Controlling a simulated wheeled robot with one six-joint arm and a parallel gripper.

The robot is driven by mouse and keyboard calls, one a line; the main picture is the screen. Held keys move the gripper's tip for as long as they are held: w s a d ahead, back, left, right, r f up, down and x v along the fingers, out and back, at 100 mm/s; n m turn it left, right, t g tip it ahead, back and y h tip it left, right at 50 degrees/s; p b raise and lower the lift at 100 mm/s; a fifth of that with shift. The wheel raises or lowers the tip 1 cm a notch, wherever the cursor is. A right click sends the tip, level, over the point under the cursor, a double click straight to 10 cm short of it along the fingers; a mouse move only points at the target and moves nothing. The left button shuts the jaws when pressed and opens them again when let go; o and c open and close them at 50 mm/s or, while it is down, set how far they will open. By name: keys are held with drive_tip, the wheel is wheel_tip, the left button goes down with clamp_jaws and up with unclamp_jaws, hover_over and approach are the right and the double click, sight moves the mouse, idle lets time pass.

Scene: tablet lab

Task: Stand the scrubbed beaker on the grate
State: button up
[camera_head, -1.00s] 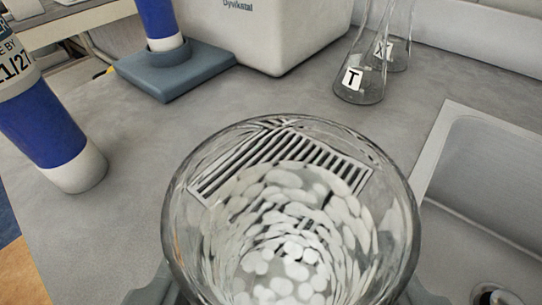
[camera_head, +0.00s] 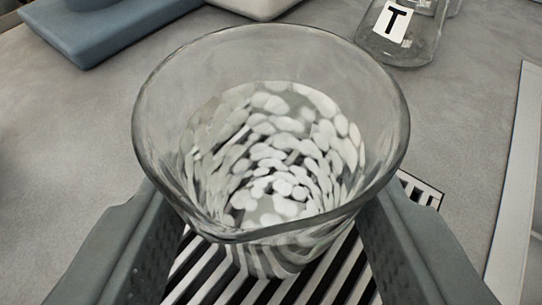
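The beaker (camera_head: 270,75) is clear glass with a spout at its near left rim. It fills the middle of the view and stands nearly upright. Pale round patches show through it; I cannot tell if they are contents or reflections. My gripper (camera_head: 268,215) has one grey finger on each side of the beaker's lower part and appears shut on it. The grate (camera_head: 335,280), with white bars and dark slots, lies under and around the beaker. The beaker hides part of it, and I cannot tell whether the base touches the bars.
A glass flask (camera_head: 402,40) labelled T stands at the back right, close to another vessel. A blue-grey base (camera_head: 110,30) lies at the back left. A pale sink edge (camera_head: 518,190) runs along the right. The grey bench (camera_head: 70,130) is clear on the left.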

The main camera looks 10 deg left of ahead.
drive_tip(key=shift+w+f, duration=0.25)
drive_tip(key=shift+f, duration=0.05)
drive_tip(key=shift+f, duration=0.1)
drive_tip(key=o, duration=1.1)
drive_tip(key=shift+s+r, duration=0.25)
drive_tip(key=shift+s, duration=0.05)
drive_tip(key=v, duration=1.1)
drive_tip(key=shift+s, duration=0.15)
drive_tip(key=shift+r, duration=0.1)
